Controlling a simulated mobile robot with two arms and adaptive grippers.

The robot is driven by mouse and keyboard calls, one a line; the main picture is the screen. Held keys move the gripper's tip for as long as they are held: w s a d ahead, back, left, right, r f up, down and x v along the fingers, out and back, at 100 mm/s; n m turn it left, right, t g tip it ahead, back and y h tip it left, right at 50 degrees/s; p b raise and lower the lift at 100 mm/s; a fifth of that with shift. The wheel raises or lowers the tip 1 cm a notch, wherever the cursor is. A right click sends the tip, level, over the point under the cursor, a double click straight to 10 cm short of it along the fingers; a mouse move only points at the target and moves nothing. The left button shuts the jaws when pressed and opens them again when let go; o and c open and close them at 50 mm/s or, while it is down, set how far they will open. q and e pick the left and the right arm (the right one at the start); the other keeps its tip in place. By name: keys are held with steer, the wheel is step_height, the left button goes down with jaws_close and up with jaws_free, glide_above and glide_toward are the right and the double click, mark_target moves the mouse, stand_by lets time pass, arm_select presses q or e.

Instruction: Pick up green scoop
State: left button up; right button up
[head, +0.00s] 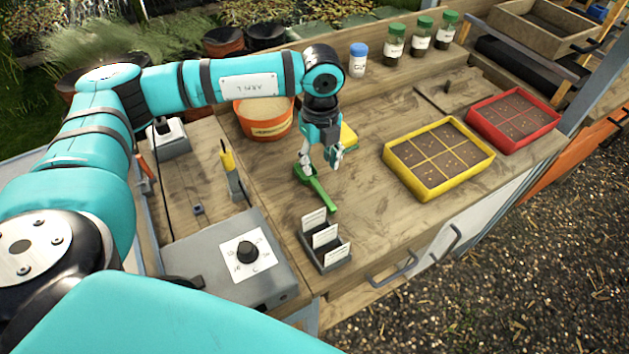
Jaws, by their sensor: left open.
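The green scoop (323,194) lies on the wooden bench, between the orange tub and the label holder. My left gripper (322,172) points down right over the scoop's upper end and is open. Its fingers cover part of the scoop. I cannot tell whether the fingers touch the scoop. My right gripper is not in the head view.
An orange tub (267,127) stands behind the gripper, and a yellow item (349,137) is partly hidden behind it. A label holder (324,250) is in front. A yellow seed tray (411,184) and a red one (545,119) stand right. Several jars (394,43) line the back.

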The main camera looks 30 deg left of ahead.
arm_select(q)
glide_above(320, 188)
step_height(320, 188, down, 4)
steer(key=shift+f+p, duration=0.1)
steer(key=shift+p, duration=0.3)
steer(key=shift+f, duration=0.25)
step_height(320, 188, down, 4)
steer(key=shift+r+p, duration=0.2)
steer(key=shift+p, duration=0.75)
steer(key=shift+f, duration=0.55)
jaws_close()
